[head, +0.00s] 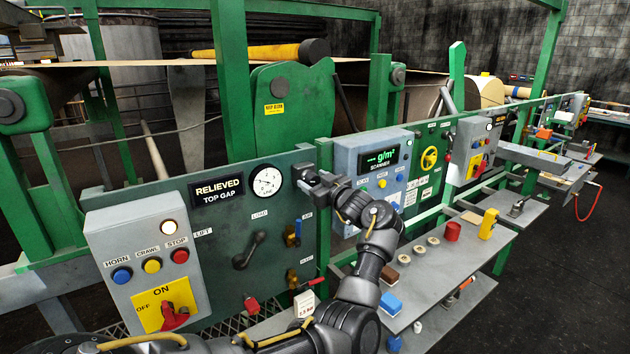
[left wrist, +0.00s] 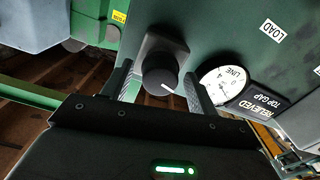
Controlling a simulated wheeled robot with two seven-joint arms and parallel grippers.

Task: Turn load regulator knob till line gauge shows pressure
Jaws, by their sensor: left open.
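The load regulator knob (left wrist: 160,78) is black with a white pointer line and sits on a grey block on the green panel in the left wrist view. My left gripper (left wrist: 158,88) is open, with one finger on each side of the knob; I cannot tell whether they touch it. In the head view my left gripper (head: 314,186) is at the panel just right of the line gauge (head: 265,181), and it largely hides the knob. The round white gauge, also partly visible in the left wrist view (left wrist: 222,86), has a dark needle; its exact reading is too small to tell. My right gripper is out of view.
Left of the gauge is the RELIEVED TOP GAP sign (head: 217,190). Below is a black lever (head: 249,250) and a blue-handled valve (head: 293,234). A grey button box (head: 110,235) stands left, a scanner box (head: 372,145) right. A grey shelf (head: 450,262) holds small objects.

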